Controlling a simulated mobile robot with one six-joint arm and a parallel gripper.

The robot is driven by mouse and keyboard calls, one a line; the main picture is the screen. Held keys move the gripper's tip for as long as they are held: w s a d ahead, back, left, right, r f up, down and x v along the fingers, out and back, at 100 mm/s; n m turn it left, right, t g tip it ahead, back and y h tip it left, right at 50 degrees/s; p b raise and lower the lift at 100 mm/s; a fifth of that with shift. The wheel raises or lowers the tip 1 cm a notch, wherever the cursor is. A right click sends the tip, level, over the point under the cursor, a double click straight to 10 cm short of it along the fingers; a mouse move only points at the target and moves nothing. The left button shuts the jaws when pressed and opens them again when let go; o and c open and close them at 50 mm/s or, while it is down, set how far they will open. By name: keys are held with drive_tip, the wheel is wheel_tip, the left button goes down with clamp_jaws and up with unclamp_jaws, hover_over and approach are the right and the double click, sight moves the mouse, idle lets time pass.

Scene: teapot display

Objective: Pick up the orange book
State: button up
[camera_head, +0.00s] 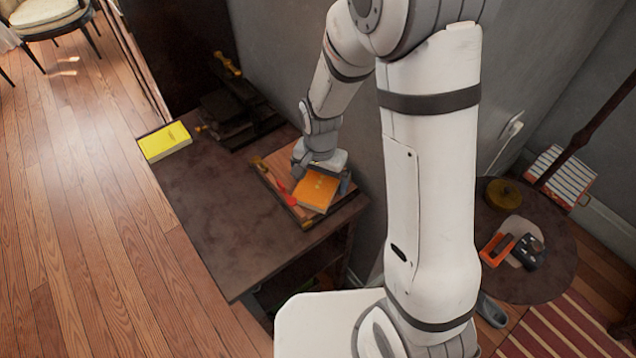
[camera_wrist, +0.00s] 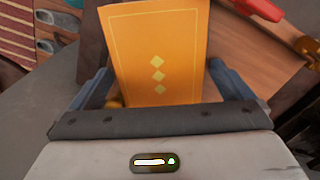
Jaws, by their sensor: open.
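The orange book (camera_head: 316,191) lies on a wooden tray at the right end of the dark table. In the wrist view the orange book (camera_wrist: 157,55) shows its cover with yellow diamonds and a thin border line. My gripper (camera_head: 321,180) is above the far part of the book. In the wrist view my gripper (camera_wrist: 159,72) is open, with one finger on each side of the book. Gaps show between the book and the fingers. The near end of the book is hidden behind the gripper body.
The tray (camera_head: 264,168) also holds a red-handled item (camera_head: 291,200) close to the book's left side. A yellow book (camera_head: 165,141) lies at the table's (camera_head: 215,215) far left corner. Dark stacked objects (camera_head: 235,115) stand by the wall. The table's front left is clear.

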drive_tip(key=shift+c, duration=0.2)
drive_tip(key=c, duration=1)
drive_tip(key=shift+r, duration=0.1)
